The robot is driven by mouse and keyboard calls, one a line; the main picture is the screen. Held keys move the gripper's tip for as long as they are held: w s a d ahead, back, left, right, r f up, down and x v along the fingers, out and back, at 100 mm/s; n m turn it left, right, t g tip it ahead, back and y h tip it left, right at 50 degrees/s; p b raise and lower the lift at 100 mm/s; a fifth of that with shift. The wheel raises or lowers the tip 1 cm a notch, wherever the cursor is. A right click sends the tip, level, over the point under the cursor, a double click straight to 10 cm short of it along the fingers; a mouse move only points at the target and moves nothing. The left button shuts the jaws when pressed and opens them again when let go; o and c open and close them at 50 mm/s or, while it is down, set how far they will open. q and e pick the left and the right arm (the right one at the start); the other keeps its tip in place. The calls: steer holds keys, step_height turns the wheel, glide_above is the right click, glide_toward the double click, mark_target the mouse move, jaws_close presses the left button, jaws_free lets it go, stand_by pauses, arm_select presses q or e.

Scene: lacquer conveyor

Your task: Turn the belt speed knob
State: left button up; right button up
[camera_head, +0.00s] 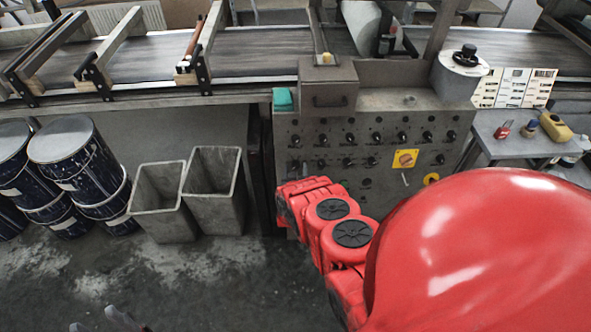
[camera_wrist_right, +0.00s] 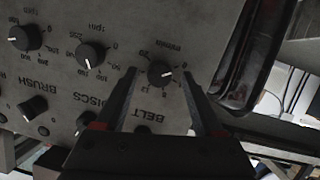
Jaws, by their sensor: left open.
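In the right wrist view the belt speed knob (camera_wrist_right: 160,73) is a round black knob with a white pointer line, on a grey panel with a number scale around it. The word BELT shows upside down near it. My right gripper (camera_wrist_right: 159,70) is open, one fingertip on each side of the knob, with a visible gap on both sides. In the head view the control panel (camera_head: 330,128) carries rows of black knobs; my red right arm hides its lower part and the right gripper. My left gripper (camera_head: 97,321) shows only its fingertips at the bottom edge, apart and empty.
Knobs for DISCS (camera_wrist_right: 90,55) and BRUSH (camera_wrist_right: 25,37) sit beside it. Two grey bins (camera_head: 213,190) and dark blue drums (camera_head: 75,160) stand left of the panel. The conveyor (camera_head: 140,60) runs behind. A side table (camera_head: 490,125) is at right.

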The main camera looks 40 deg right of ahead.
steer(key=shift+s, duration=0.1)
steer(key=shift+s+a+r+p, duration=0.3)
steer(key=shift+s+a, duration=0.1)
steer(key=shift+a, duration=0.05)
steer(key=p+v, duration=1.3)
steer(key=v, duration=0.3)
